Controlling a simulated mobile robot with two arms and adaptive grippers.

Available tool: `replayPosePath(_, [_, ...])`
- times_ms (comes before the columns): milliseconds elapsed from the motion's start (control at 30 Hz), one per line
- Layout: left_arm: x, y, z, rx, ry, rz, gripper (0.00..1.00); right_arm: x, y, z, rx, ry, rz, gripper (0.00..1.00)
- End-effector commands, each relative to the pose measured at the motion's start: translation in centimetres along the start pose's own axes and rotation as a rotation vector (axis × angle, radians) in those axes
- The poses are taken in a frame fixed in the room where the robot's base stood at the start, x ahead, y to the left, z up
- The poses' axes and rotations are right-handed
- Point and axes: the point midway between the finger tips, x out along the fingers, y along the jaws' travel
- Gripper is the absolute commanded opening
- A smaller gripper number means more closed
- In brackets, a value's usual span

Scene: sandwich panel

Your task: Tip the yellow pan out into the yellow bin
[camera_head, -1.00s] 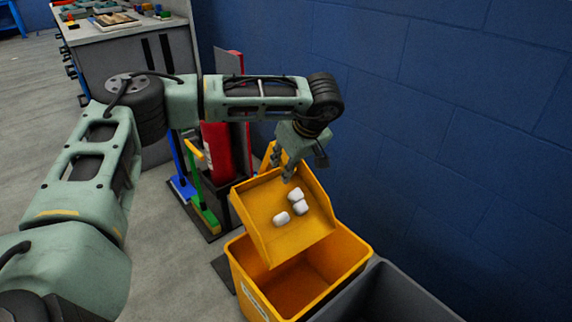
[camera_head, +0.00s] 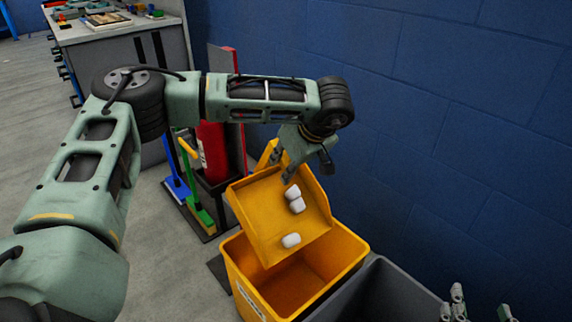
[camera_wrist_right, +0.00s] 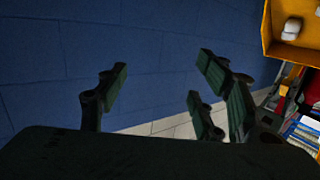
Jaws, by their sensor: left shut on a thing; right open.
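The yellow pan (camera_head: 262,207) is held by my left gripper (camera_head: 288,172), which is shut on its far side. The pan is tilted, its open front edge lower and over the yellow bin (camera_head: 345,254). Several white lumps (camera_head: 291,241) lie in the pan, one of them near the low edge. The bin's visible floor looks empty. My right gripper (camera_head: 478,308) shows at the bottom right corner, open and empty. The right wrist view shows its spread fingers (camera_wrist_right: 165,100) and a corner of the pan (camera_wrist_right: 292,50).
A grey bin (camera_head: 385,290) stands right beside the yellow bin. Behind the pan are a red cylinder (camera_head: 212,150) and a stand with green and blue handles (camera_head: 200,215). A blue wall (camera_head: 460,120) closes off the right. A workbench (camera_head: 105,35) is at the back left.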

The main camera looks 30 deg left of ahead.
Motion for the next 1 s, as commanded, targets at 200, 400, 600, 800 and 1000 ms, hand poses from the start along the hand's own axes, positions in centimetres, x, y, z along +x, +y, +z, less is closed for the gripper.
replayPosePath(200, [-0.4, 0.1, 0.4, 0.001, 0.023, 0.002, 0.00, 0.2, -0.2, -1.6, 0.001, 0.082, -0.005, 0.61])
replayPosePath(400, [-0.7, 0.1, 0.8, -0.001, 0.043, 0.003, 0.00, 0.1, -0.4, -3.1, 0.003, 0.156, -0.010, 0.61])
replayPosePath(600, [-0.9, 0.0, 1.1, -0.001, 0.063, 0.003, 0.00, 0.0, -0.6, -4.6, 0.004, 0.230, -0.014, 0.61])
replayPosePath(800, [-1.3, 0.0, 1.6, 0.001, 0.083, 0.003, 0.00, -0.3, -0.8, -6.1, 0.006, 0.308, -0.018, 0.61])
replayPosePath(1000, [-1.6, 0.0, 2.0, -0.001, 0.104, 0.001, 0.00, -0.7, -1.0, -7.6, 0.008, 0.385, -0.022, 0.61])
